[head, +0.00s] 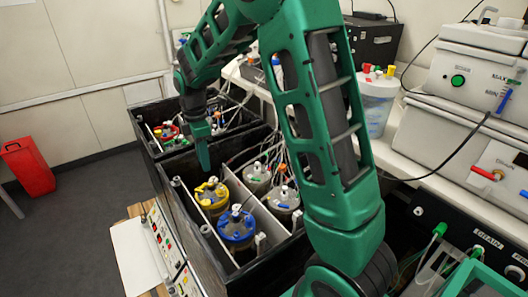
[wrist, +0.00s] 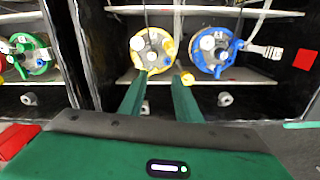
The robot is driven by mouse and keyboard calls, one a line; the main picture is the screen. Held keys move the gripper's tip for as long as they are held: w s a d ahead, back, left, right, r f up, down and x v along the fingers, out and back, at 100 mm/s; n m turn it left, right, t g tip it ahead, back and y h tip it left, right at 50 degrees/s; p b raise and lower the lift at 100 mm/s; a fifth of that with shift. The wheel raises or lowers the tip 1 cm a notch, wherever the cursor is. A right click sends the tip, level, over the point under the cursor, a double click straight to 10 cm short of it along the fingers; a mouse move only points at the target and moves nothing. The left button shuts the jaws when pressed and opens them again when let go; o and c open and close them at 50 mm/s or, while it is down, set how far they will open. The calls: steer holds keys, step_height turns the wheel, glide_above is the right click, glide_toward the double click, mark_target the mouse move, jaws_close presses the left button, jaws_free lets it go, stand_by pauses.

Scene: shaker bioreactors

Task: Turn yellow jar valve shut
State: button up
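The yellow-lidded jar (head: 211,195) stands in a black tank, just below my gripper (head: 204,165) in the head view. In the wrist view the yellow lid (wrist: 152,48) lies just ahead of the fingertips, with white and blue fittings on top. A small yellow piece (wrist: 188,79), perhaps the valve handle, shows beside the right fingertip; I cannot tell its setting. My gripper (wrist: 160,77) is open, its two green fingers apart with nothing seen between them. I cannot tell whether a finger touches the lid or the yellow piece.
A blue-lidded jar (head: 236,226) stands close by, right of the yellow one in the wrist view (wrist: 211,52). A green-lidded jar (wrist: 31,54) sits beyond a divider at left. Tubes and black tank walls (head: 180,215) surround the jars. A red bin (head: 28,167) stands on the floor.

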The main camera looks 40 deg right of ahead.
steer(key=s+d+r+m, duration=0.3)
steer(key=s+d+m, duration=0.2)
steer(key=s, duration=0.3)
steer(key=s+d+r+m, duration=0.4)
steer(key=s+d+m, duration=0.2)
steer(key=s, duration=0.3)
steer(key=shift+d+r, duration=0.15)
steer(key=shift+d, duration=0.4)
steer(key=c, duration=0.3)
steer(key=n, duration=0.2)
glide_toward(198, 190)
step_height(198, 190, down, 8)
steer(key=shift+d+f, duration=0.1)
